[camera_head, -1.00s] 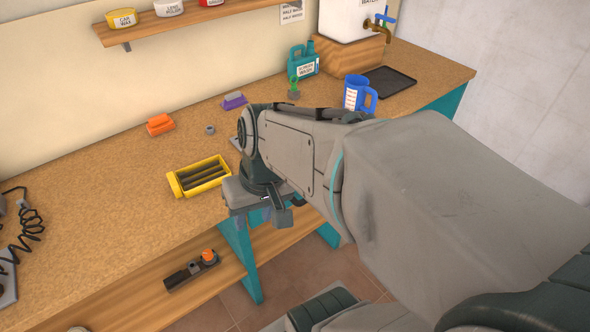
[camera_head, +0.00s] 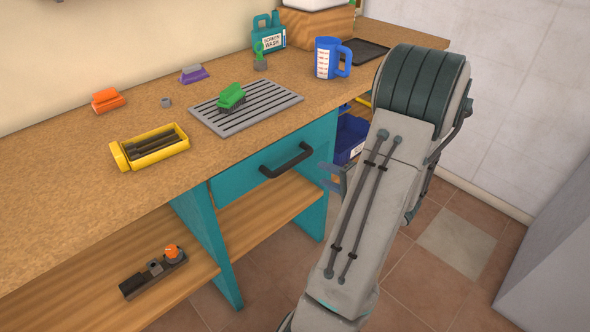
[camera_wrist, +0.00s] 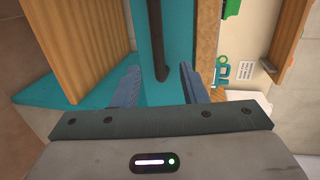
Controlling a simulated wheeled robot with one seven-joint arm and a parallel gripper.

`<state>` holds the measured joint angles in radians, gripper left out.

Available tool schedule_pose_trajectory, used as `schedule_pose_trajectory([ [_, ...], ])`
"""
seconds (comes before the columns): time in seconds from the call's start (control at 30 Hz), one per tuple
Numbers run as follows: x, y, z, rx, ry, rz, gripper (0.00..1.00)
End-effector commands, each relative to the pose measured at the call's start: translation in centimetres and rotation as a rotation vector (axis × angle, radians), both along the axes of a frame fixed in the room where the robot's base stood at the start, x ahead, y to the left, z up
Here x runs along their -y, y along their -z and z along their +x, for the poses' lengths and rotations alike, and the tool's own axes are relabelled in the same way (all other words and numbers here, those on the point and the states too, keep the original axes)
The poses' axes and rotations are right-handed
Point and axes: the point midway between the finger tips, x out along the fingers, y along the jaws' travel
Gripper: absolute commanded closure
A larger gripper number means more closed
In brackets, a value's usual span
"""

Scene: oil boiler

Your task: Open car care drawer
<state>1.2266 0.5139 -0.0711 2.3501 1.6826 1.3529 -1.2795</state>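The teal drawer front (camera_head: 240,186) sits shut under the workbench top. Its black bar handle (camera_head: 286,160) is in plain view. In the wrist view, the dark handle (camera_wrist: 157,38) runs down the teal front (camera_wrist: 178,45) and its lower end lies between my fingertips in the picture. My gripper (camera_wrist: 159,68) is open and empty, with one blue finger on each side of the handle's line. In the head view, my gripper (camera_head: 332,178) is just right of the handle and looks apart from it; its fingers are partly hidden by my arm.
On the bench top (camera_head: 60,190) are a slatted grey mat (camera_head: 266,112) with a green brush (camera_head: 231,95), a yellow tray (camera_head: 122,156) and a blue jug (camera_head: 325,58). A wooden shelf (camera_head: 265,208) is below the drawer. A blue bin (camera_head: 350,137) is behind my arm.

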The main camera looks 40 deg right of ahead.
Motion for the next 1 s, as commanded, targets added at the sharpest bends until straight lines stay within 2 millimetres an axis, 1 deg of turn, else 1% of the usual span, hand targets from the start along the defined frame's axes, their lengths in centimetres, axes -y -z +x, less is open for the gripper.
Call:
schedule_pose_trajectory([
  [0.03, 0.6, 0.5, -0.2, 0.006, 0.021, -0.001, 0.61],
  [0.07, 0.8, 0.6, -0.2, 0.008, 0.029, -0.003, 0.61],
  [0.17, 0.9, 0.8, 0.5, 0.011, 0.035, -0.005, 0.61],
  [0.27, 0.7, 1.0, 2.1, 0.011, 0.032, -0.005, 0.61],
  [0.5, 0.2, 2.1, 7.2, 0.009, 0.031, -0.004, 0.61],
  [0.7, 0.0, 2.8, 10.8, 0.010, 0.032, -0.004, 0.61],
  [0.83, -0.1, 3.1, 12.2, 0.010, 0.033, -0.005, 0.61],
  [1.0, -0.2, 3.3, 13.0, 0.008, 0.034, -0.004, 0.61],
])
